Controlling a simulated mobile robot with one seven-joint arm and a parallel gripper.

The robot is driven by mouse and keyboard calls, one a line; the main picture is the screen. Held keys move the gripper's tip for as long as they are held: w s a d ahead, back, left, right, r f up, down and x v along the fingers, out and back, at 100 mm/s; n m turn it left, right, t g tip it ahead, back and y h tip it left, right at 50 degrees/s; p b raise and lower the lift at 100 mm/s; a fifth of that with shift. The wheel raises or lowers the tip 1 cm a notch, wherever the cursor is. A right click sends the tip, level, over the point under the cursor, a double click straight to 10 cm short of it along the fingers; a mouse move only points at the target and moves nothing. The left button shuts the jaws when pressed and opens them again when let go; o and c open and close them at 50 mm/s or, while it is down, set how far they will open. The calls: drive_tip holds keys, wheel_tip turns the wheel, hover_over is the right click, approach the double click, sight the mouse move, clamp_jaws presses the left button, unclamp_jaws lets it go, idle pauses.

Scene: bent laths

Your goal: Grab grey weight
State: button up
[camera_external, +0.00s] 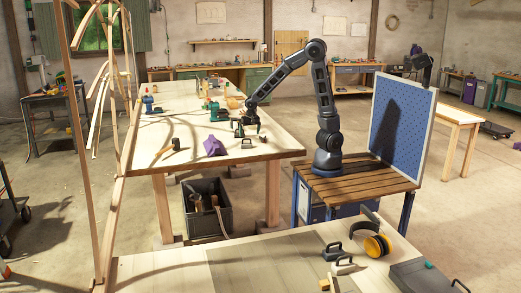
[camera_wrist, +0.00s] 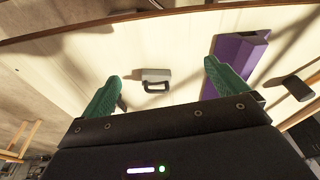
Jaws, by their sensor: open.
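The grey weight (camera_wrist: 155,74), a small block with a black handle, lies on the pale workbench. In the wrist view it sits between my two green fingertips, with clear space on both sides. In the external view the weight (camera_external: 247,143) is on the bench near its front right edge, just below my gripper (camera_external: 246,130). My gripper (camera_wrist: 162,74) is open and empty, above the bench. The fingers do not touch the weight.
A purple block (camera_wrist: 234,62) lies close to the right finger, and it also shows in the external view (camera_external: 212,146). A dark-headed tool (camera_wrist: 298,87) lies farther right. Green and teal tools (camera_external: 217,113) stand farther back on the bench (camera_external: 190,133). A dark crate (camera_external: 207,215) stands below.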

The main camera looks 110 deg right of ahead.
sight(247, 144)
drive_tip(key=d+f+m+g+h, duration=0.2)
drive_tip(key=d+f+m, duration=0.2)
drive_tip(key=d, duration=0.5)
drive_tip(key=shift+x, duration=5.1)
drive_tip(key=shift+d, duration=0.1)
drive_tip(key=c, duration=1.7)
